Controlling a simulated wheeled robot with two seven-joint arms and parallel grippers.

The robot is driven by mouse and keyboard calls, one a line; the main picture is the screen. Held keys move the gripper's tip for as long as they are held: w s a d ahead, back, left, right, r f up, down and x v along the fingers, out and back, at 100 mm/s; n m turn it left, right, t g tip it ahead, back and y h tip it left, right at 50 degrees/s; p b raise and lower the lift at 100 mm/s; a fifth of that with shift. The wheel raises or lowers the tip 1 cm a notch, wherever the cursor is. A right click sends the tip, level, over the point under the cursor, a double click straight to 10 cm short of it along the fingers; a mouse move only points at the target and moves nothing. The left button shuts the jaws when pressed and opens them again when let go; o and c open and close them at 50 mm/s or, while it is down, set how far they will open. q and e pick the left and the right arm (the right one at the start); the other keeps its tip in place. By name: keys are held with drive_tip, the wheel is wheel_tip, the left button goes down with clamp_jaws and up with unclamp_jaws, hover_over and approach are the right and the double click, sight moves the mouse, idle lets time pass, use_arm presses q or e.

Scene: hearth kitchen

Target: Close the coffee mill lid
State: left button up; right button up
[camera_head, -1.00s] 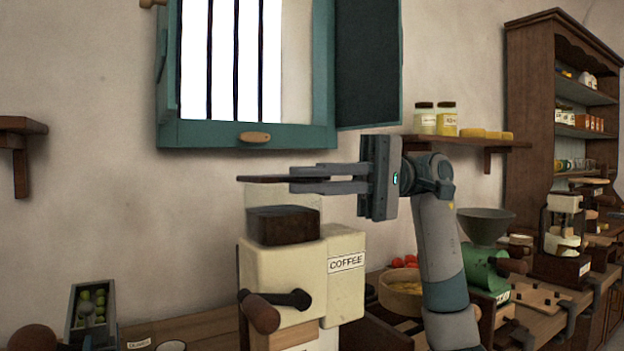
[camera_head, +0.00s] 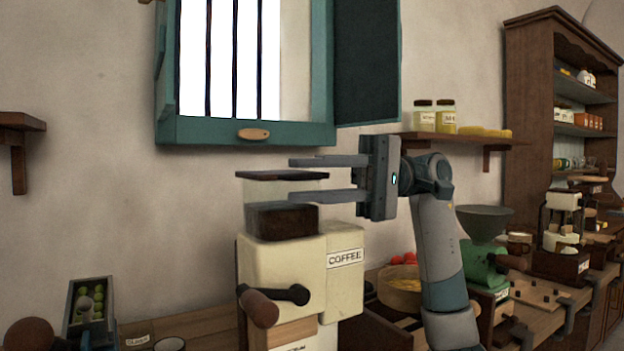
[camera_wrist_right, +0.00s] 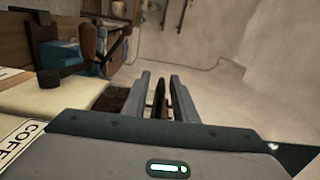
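My right gripper (camera_head: 290,178) is open, one finger above lid height and one below, at the lid's right part. In the right wrist view, a dark edge, likely the lid (camera_wrist_right: 160,98), shows between the spread fingers, apart from both. My left gripper is not in view.
A crank with a brown knob (camera_head: 262,308) sticks out of the mill's front. A green grinder (camera_head: 483,265) and a wooden bowl (camera_head: 402,296) stand to the right. A box of green fruit (camera_head: 91,305) is at left. A window with an open shutter (camera_head: 367,65) is behind.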

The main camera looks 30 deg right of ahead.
drive_tip(key=shift+r, duration=0.15)
